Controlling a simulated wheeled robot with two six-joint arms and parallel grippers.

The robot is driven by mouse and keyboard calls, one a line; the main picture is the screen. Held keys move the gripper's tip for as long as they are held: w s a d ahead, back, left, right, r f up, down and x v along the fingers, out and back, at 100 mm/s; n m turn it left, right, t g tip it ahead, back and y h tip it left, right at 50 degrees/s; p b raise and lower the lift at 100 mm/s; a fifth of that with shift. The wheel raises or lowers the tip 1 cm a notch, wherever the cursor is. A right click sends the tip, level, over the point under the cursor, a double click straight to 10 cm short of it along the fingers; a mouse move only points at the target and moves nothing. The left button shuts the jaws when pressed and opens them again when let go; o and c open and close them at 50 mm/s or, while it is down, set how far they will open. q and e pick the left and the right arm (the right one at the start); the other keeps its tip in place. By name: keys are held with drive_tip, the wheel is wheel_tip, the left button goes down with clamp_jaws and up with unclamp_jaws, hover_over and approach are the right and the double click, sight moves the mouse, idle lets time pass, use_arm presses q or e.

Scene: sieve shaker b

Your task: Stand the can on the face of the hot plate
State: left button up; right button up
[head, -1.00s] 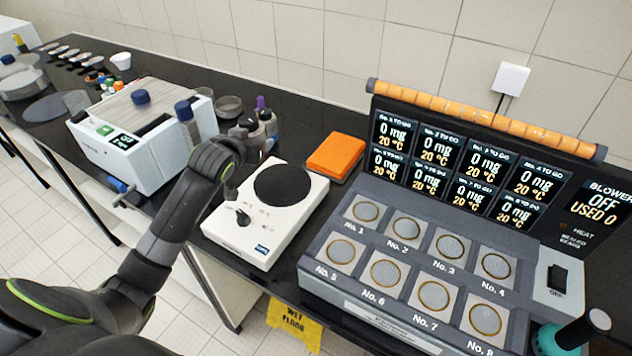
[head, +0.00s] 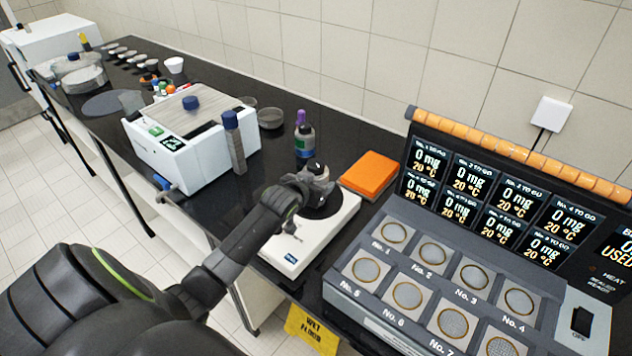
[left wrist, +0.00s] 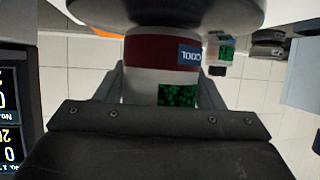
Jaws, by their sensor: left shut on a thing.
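The can (left wrist: 150,50), white with a dark red band and a blue COOL label, is between the fingers of my left gripper (left wrist: 160,85) in the left wrist view. In the head view my left gripper (head: 312,185) is over the hot plate's round black face and hides most of the can. The hot plate (head: 312,238) has a white body. Its dark face (left wrist: 165,14) shows at the can's end in the left wrist view, close against it; I cannot tell whether they touch. My right gripper is not in view.
An orange block (head: 370,173) lies behind and right of the hot plate. A white box-shaped device (head: 185,155), a tall blue-capped tube (head: 234,145) and a purple-topped bottle (head: 304,140) stand left and behind.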

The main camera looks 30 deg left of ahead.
use_arm(q)
drive_tip(key=shift+f, duration=0.15)
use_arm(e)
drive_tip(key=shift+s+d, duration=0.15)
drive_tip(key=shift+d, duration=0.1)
use_arm(q)
drive_tip(key=shift+f, duration=0.15)
drive_tip(key=o, duration=1.3)
drive_tip(key=shift+r, duration=0.2)
drive_tip(key=shift+s+d+r, duration=0.1)
drive_tip(key=shift+s+r, duration=0.05)
drive_tip(key=shift+s, duration=0.35)
drive_tip(key=b+v, duration=0.1)
drive_tip(key=v, duration=1)
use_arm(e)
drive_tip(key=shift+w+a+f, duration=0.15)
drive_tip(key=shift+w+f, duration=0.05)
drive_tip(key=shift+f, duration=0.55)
